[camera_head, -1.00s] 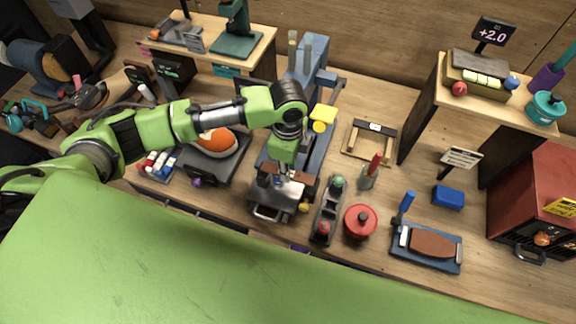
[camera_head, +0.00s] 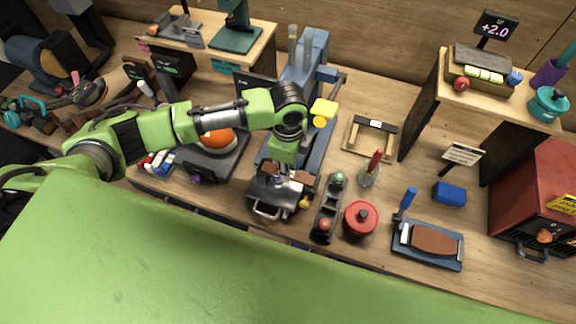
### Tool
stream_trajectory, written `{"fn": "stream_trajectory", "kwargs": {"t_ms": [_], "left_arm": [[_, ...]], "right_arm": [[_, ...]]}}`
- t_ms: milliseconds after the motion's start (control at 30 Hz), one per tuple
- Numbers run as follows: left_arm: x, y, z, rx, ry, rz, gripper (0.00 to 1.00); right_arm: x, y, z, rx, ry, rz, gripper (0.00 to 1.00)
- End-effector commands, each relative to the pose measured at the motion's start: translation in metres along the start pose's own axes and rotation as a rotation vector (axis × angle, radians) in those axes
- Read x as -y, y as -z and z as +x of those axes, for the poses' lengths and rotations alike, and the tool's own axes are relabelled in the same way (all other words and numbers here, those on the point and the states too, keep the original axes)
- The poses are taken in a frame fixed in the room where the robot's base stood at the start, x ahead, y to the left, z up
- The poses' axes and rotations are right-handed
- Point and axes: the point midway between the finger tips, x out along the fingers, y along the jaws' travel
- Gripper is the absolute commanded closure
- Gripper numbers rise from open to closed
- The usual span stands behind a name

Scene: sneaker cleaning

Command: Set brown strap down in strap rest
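My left gripper (camera_head: 282,180) points down over the dark metal plate (camera_head: 264,200) at the front of the blue machine (camera_head: 306,70). A narrow brown piece, which looks like the brown strap (camera_head: 303,178), shows at the gripper's fingers. The fingertips are small and partly hidden, so I cannot tell whether they are closed on it. A light wooden frame with a black label (camera_head: 371,134) lies on the bench right of the machine; I cannot tell whether it is the strap rest. My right gripper is not in view.
A dark holder with green and red knobs (camera_head: 328,208) and a red lidded pot (camera_head: 361,218) stand close right of the gripper. A blue board with a brown pad (camera_head: 435,241) lies farther right. A red-tipped tool (camera_head: 371,168) stands behind.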

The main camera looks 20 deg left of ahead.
Motion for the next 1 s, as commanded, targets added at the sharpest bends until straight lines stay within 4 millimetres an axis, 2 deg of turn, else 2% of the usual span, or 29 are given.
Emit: {"fn": "stream_trajectory", "kwargs": {"t_ms": [67,100,167,567,900,1000], "left_arm": [[0.000,0.000,0.003,0.000,0.000,0.000,0.98],[0.000,0.000,0.002,0.000,0.000,0.001,0.71],[0.000,0.000,0.002,0.000,0.000,0.001,0.59],[0.001,0.000,-0.004,0.000,0.002,0.000,0.59],[0.001,0.000,-0.057,-0.001,0.003,0.001,0.59],[0.001,0.000,-0.067,-0.001,0.001,0.001,0.59]], "right_arm": [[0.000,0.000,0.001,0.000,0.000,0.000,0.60],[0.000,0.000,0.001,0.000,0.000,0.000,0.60],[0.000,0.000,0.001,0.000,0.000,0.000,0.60],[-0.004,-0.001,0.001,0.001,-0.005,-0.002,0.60],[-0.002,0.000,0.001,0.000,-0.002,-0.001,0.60],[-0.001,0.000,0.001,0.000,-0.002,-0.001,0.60]]}}
